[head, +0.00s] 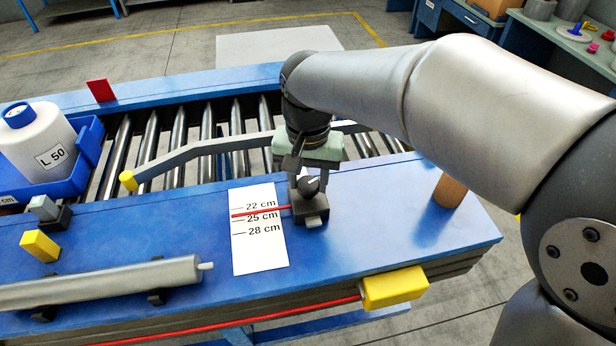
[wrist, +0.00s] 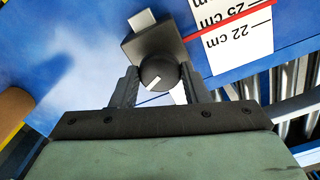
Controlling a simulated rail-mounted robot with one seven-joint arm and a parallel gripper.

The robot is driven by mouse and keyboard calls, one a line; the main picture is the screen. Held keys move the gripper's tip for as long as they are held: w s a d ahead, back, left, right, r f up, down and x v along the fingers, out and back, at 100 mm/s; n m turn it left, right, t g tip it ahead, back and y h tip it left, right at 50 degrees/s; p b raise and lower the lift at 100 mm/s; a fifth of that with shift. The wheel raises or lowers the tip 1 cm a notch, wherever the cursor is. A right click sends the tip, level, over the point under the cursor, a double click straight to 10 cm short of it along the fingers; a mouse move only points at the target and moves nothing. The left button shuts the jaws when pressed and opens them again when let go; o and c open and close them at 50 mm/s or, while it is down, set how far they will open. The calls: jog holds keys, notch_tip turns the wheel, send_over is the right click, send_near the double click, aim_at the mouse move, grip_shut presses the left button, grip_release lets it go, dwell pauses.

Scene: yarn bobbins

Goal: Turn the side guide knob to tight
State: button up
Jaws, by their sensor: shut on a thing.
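The side guide knob (head: 309,186) is round and black with a white mark, on a dark block on the blue conveyor frame. In the wrist view the knob (wrist: 158,77) sits between the two fingers of my gripper (wrist: 160,88), which is shut on it. In the head view my gripper (head: 308,175) comes down on the knob from behind. The side guide rail (head: 205,151) runs over the rollers to the left. A red pointer (head: 262,211) lies across the scale card (head: 259,255) near the 25 cm line.
A blue tray (head: 85,180) with a white bobbin (head: 37,138) stands on the rollers at the left. A brown cylinder (head: 450,190) stands at the right.

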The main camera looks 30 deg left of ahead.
aim_at(308, 184)
jog(key=n, duration=0.6)
jog(key=shift+r, duration=0.1)
jog(key=n, duration=0.7)
dwell(0.6)
jog(key=o, duration=1)
notch_tip(308, 184, up, 17)
jog(key=shift+r, duration=0.2)
